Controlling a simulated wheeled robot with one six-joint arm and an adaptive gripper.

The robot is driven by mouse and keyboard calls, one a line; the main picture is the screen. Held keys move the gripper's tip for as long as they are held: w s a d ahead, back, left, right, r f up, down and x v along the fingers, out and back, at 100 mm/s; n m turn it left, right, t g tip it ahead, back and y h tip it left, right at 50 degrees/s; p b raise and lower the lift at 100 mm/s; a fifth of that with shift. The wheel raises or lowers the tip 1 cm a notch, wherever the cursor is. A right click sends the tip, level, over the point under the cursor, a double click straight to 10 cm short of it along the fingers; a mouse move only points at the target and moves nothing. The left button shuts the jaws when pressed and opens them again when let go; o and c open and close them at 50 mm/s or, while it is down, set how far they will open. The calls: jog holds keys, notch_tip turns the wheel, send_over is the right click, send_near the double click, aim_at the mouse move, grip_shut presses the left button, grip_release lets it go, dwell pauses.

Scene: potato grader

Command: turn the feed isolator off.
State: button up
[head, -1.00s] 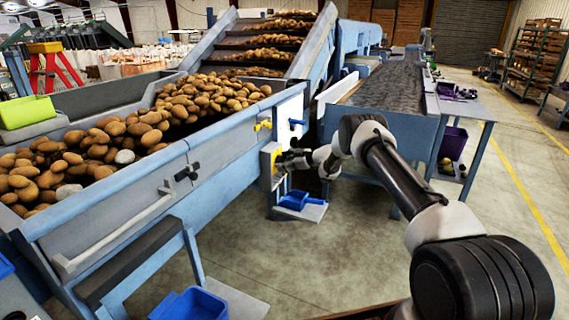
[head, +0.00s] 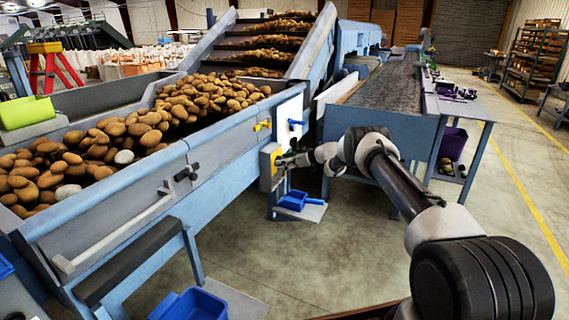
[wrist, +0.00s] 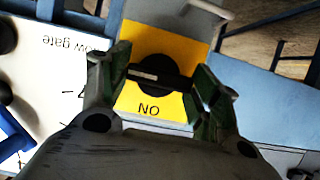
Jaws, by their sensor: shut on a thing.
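The feed isolator (head: 267,161) is a yellow plate with a black rotary handle, on a grey box at the end of the blue hopper. In the wrist view its yellow plate (wrist: 185,47) carries the word ON, upside down, near the handle. The black handle (wrist: 158,78), with a white mark on its left part, lies nearly across the picture. My gripper (wrist: 163,80) is shut on the handle, one finger at each end. In the head view my gripper (head: 284,160) reaches the isolator from the right and hides part of it.
A white panel with "gate" lettering (wrist: 60,70) is beside the isolator. A yellow lever (head: 262,126) and a blue lever (head: 297,122) are above it. A blue scoop (head: 296,200) lies below. The potato hopper (head: 110,205) is left, a conveyor (head: 385,90) behind right.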

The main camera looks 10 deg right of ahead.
jog(key=o, duration=1)
jog(key=v, duration=1.2)
